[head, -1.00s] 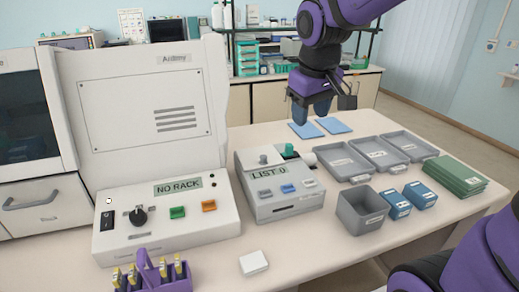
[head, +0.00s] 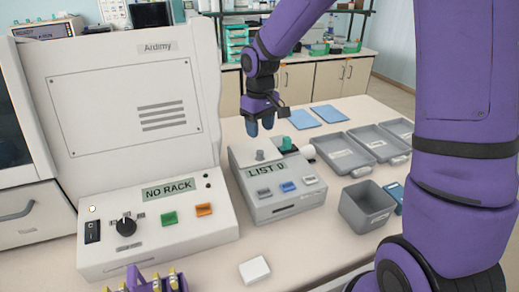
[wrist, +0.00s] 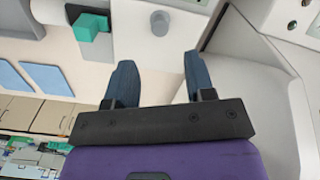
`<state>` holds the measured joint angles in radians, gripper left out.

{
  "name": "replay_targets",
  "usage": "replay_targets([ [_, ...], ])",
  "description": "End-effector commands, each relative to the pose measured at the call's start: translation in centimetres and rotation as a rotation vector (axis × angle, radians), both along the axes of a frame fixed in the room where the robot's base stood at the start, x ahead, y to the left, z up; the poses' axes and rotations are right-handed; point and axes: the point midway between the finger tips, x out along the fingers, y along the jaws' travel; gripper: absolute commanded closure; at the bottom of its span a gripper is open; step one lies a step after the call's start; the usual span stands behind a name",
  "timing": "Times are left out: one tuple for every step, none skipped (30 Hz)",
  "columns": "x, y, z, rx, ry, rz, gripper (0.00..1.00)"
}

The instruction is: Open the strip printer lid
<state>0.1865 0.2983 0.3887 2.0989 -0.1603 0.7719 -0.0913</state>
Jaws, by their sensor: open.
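The strip printer (head: 278,190) is a grey box with a "LIST 0" display, several buttons and a front slot. Its lid looks closed. A small grey knob (head: 260,155) stands on top, and a green part (head: 286,143) sits behind it to the right. My gripper (head: 260,127) is open and empty, pointing down just above and behind the knob. In the wrist view, the knob (wrist: 160,22) lies ahead of the two spread fingers (wrist: 160,65), apart from them. The green part (wrist: 92,26) is to the left there.
A tall white machine (head: 120,100) with a "NO RACK" panel stands close on the left. Grey trays (head: 348,151), a grey bin (head: 366,206) and blue pads (head: 303,118) are right of the printer. A white block (head: 254,270) lies in front.

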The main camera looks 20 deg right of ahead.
Motion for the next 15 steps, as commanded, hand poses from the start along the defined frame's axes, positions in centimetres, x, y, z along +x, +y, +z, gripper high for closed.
replay_targets([
  [-0.1,0.0,-1.0,0.000,0.005,0.000,0.51],
  [0.0,0.0,-1.6,0.000,0.004,0.000,0.51],
  [-0.1,0.0,-2.3,0.000,0.004,0.001,0.51],
  [-0.1,0.0,-2.9,0.000,0.004,0.001,0.51],
  [-0.1,0.0,-3.4,0.000,0.005,0.001,0.51],
  [-0.1,0.0,-4.1,0.000,0.004,0.001,0.51],
  [-0.1,0.0,-4.6,0.001,0.004,0.001,0.51],
  [-0.1,0.0,-5.1,0.000,0.004,0.002,0.51],
  [-0.1,0.0,-5.6,0.001,0.003,0.001,0.51],
  [-0.1,0.0,-6.0,0.001,0.003,0.000,0.51],
  [0.0,0.0,-6.4,0.000,0.002,0.000,0.51],
  [0.0,0.0,-6.8,0.000,0.002,0.001,0.51],
  [0.0,0.0,-7.1,0.001,0.001,0.001,0.51],
  [0.0,0.0,-7.3,-0.001,0.002,0.001,0.51],
  [0.0,0.0,-7.6,0.000,0.001,0.000,0.51],
])
